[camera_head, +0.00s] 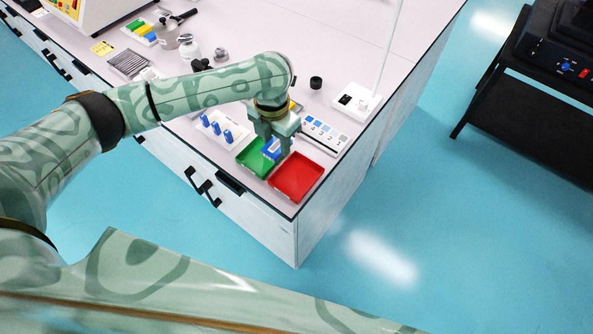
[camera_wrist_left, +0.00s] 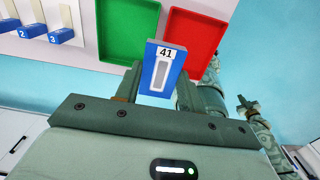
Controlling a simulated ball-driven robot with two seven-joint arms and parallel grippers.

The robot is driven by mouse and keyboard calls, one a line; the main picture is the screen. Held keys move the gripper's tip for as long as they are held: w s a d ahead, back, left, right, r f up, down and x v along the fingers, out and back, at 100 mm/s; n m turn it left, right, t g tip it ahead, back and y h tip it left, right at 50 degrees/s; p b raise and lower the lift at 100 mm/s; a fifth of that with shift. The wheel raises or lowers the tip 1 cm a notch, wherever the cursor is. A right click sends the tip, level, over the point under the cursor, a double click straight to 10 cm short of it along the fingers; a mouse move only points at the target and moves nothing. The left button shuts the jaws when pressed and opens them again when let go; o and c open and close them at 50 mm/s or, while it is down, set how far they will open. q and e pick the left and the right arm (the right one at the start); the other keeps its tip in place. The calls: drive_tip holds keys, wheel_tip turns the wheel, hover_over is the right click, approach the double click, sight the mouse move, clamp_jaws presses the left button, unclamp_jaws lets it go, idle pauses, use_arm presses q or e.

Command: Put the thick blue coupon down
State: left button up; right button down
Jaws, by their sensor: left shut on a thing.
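The thick blue coupon (camera_wrist_left: 163,68) is in the jaws of my left gripper, with a white label reading 41 and a pale slot on its face. In the head view the coupon (camera_head: 271,149) shows at the tip of my left gripper (camera_head: 274,144), over the right part of the green tray (camera_head: 257,170). The left gripper is shut on it. The green tray also shows in the left wrist view (camera_wrist_left: 128,28), beyond the coupon, with the red tray (camera_wrist_left: 196,36) to its right. Whether the coupon touches a tray cannot be told.
A white rack (camera_head: 207,136) with several blue pieces stands left of the green tray. The red tray (camera_head: 296,178) sits at the bench corner and looks empty. A strip of numbered cards (camera_head: 325,132) and a white stand base (camera_head: 356,101) lie behind it.

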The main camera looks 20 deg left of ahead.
use_arm(q)
drive_tip(key=b, duration=0.2)
hover_over(296, 177)
drive_tip(key=f, duration=0.5)
drive_tip(key=shift+a+f, duration=0.2)
drive_tip(key=shift+f, duration=0.15)
drive_tip(key=f, duration=0.1)
drive_tip(key=f+b, duration=0.1)
drive_tip(key=f, duration=0.1)
drive_tip(key=shift+d+f, duration=0.3)
drive_tip(key=shift+f, duration=0.05)
drive_tip(key=shift+r, duration=0.1)
drive_tip(key=o, duration=1)
drive_tip(key=shift+c, duration=0.2)
wheel_tip(296, 177, up, 12)
drive_tip(key=p, duration=0.4)
